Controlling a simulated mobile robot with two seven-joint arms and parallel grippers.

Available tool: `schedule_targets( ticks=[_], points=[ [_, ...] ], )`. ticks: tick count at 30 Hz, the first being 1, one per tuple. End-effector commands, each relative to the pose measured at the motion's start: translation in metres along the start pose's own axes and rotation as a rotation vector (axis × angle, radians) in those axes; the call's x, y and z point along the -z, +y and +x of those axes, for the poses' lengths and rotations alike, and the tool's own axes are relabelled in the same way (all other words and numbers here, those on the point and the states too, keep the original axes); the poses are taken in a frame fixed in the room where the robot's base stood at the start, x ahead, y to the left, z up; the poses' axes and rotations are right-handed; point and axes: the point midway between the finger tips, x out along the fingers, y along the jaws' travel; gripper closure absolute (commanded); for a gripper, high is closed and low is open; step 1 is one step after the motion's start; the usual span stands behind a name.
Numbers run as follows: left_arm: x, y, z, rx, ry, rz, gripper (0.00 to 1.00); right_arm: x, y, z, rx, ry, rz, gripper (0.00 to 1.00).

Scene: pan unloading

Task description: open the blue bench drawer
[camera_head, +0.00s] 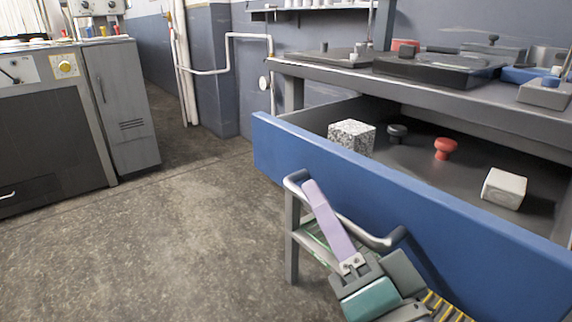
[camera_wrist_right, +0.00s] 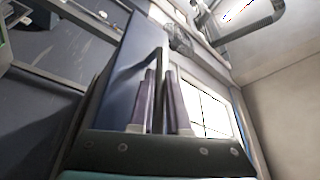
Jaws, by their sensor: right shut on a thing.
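The blue bench drawer (camera_head: 400,205) stands pulled out from under the workbench, its inside showing from above. Its grey bar handle (camera_head: 375,238) runs along the blue front. My right gripper (camera_head: 312,192) is in front of the drawer, its lavender fingers across the handle near its left end. It is shut on the handle. In the right wrist view the two fingers (camera_wrist_right: 160,80) are close together against the blue front (camera_wrist_right: 125,65), and the contact is partly hidden. My left gripper is not in view.
Inside the drawer are a speckled block (camera_head: 351,137), a dark knob (camera_head: 397,132), a red knob (camera_head: 445,148) and a whitish block (camera_head: 504,187). The bench top (camera_head: 330,72) carries dark plates and small parts. The floor (camera_head: 170,230) to the left is clear.

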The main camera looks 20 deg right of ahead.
Motion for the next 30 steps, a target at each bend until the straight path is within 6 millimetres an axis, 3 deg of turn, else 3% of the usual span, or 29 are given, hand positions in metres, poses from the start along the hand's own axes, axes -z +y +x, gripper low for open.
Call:
schedule_targets(
  ticks=[7, 20, 21, 28, 30],
  points=[
    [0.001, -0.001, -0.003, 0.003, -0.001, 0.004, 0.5, -0.015, -0.013, -0.006, 0.004, 0.003, -0.001, 1.0],
    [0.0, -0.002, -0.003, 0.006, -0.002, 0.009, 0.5, -0.017, -0.014, -0.007, 0.004, 0.002, -0.001, 1.0],
    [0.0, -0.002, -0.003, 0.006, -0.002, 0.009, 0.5, -0.017, -0.014, -0.007, 0.004, 0.002, -0.001, 0.82],
    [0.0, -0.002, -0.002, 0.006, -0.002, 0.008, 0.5, -0.017, -0.013, -0.007, 0.002, 0.001, -0.001, 0.56],
    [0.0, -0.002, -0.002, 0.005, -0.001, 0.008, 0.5, -0.017, -0.013, -0.007, 0.002, 0.001, -0.001, 0.55]
  ],
)
